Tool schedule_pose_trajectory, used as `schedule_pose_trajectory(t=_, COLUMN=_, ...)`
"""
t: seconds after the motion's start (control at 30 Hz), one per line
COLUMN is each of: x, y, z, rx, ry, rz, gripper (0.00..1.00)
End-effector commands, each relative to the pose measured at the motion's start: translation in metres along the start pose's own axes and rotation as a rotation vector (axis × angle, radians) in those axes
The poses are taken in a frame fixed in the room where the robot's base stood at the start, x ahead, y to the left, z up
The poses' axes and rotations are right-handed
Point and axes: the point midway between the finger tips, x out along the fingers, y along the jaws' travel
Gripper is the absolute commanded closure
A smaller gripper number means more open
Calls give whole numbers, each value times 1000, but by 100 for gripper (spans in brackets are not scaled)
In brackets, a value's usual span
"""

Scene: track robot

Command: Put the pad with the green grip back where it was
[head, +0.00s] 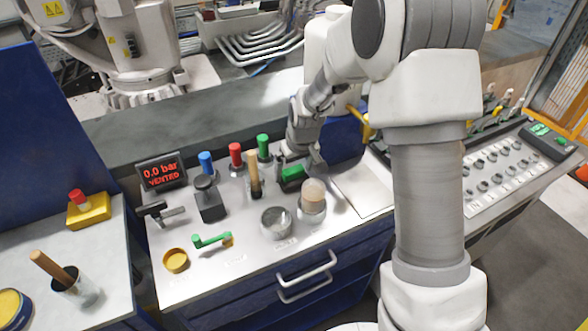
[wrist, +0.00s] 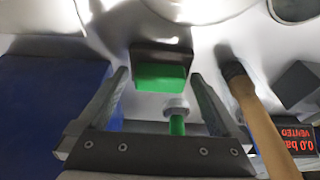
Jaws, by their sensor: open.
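The pad with the green grip (wrist: 160,77) shows in the wrist view as a bright green block on a dark base. Its grip also shows in the head view (head: 292,173), low over the back right of the bench top. My gripper (wrist: 158,74) is open, with one finger on each side of the green grip and visible gaps between. In the head view my gripper (head: 297,166) is at the pad, pointing down. I cannot tell whether the pad rests on the bench or on something under it, since its underside is hidden.
A green-topped post (head: 263,145) and a wooden-handled brush (head: 254,174) stand close left of my gripper. A beige-filled jar (head: 313,196) and a metal dish (head: 276,222) are in front. A pale flat plate (head: 362,190) lies right. A green lever (head: 212,239) is front left.

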Motion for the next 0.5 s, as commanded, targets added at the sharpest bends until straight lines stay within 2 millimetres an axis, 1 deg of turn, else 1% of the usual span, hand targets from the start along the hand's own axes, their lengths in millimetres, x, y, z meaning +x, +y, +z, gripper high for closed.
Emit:
schedule_pose_trajectory(t=0.13, x=-4, y=0, z=-1, rx=0, ry=0, rz=0, gripper=0)
schedule_pose_trajectory(t=0.23, x=-13, y=0, z=-2, rx=0, ry=3, rz=1, gripper=0)
schedule_pose_trajectory(t=0.37, x=-37, y=0, z=-2, rx=0, ry=5, rz=1, gripper=0)
schedule_pose_trajectory(t=0.5, x=-67, y=0, z=-2, rx=0, ry=4, rz=1, gripper=0)
